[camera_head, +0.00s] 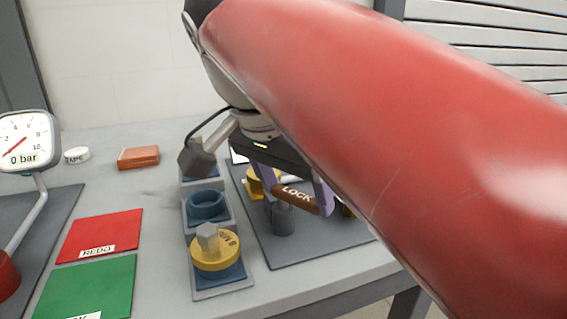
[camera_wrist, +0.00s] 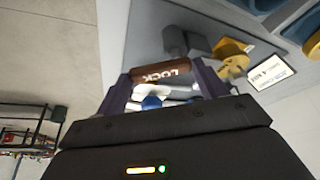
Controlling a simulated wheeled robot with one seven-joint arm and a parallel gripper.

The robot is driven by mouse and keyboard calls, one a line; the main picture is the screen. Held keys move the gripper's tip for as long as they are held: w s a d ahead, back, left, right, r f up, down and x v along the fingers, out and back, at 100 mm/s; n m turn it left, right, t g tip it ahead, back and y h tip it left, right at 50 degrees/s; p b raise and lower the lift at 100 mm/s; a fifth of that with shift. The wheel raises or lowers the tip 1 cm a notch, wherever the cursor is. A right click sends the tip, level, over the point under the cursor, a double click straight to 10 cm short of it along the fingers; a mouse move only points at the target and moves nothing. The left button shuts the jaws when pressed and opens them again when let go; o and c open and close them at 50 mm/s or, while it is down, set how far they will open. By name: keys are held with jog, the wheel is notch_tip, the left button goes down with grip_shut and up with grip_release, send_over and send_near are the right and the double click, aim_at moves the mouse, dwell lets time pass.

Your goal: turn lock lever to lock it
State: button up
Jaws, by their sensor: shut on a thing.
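The lock lever (camera_head: 296,196) is a brown handle marked LOCK, above a dark grey post (camera_head: 284,219) on the grey plate (camera_head: 290,255). In the wrist view the lever (camera_wrist: 160,73) lies crosswise between the purple fingers, with its lettering facing the camera. My gripper (camera_head: 293,188) is shut on the lever, one finger at each end of the handle. It also shows in the wrist view (camera_wrist: 165,86). My red arm hides the right part of the plate and much of what lies behind the lever.
Left of the plate stand a yellow-capped fitting (camera_head: 215,252) and a blue ring (camera_head: 207,205). Farther left are a red REDO mat (camera_head: 98,232), a green mat (camera_head: 90,283), an orange block (camera_head: 138,157) and a gauge (camera_head: 24,140) reading 0 bar. A yellow part (camera_wrist: 232,58) sits close beside the lever.

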jog(key=m, duration=0.1)
jog(key=m+g, duration=0.1)
jog(key=m, duration=0.1)
jog(key=shift+s+a+m+h+p, duration=0.1)
jog(key=shift+a+m+h+p, duration=0.2)
jog(key=shift+a+h+p, duration=0.1)
jog(key=shift+a+m+g, duration=0.3)
jog(key=shift+m+g, duration=0.3)
jog(key=shift+m, duration=0.8)
jog(key=o, duration=1)
